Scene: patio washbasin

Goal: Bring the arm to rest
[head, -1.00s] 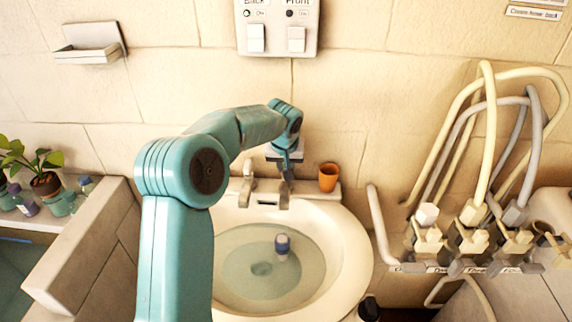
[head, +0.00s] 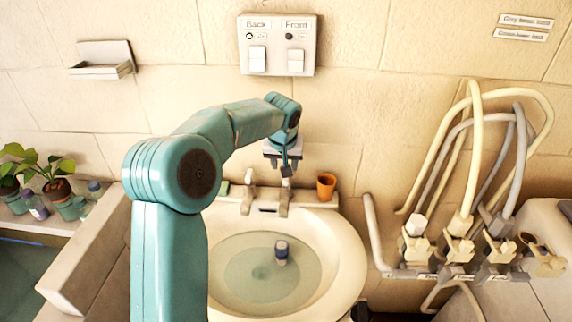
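My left arm rises from the lower left and reaches over the washbasin (head: 352,262). My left gripper (head: 284,166) points down, just above the taps (head: 284,190) at the basin's back edge. Nothing is seen held in it, but its fingers are too small and overlapped to tell their opening. My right gripper is not in view.
A small dark-capped bottle (head: 281,254) is in the water-filled basin. An orange cup (head: 326,187) stands on the back rim. A switch box (head: 277,45) hangs above. Hoses and valves (head: 455,248) crowd the right; a low wall (head: 85,262) and plants (head: 57,188) lie left.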

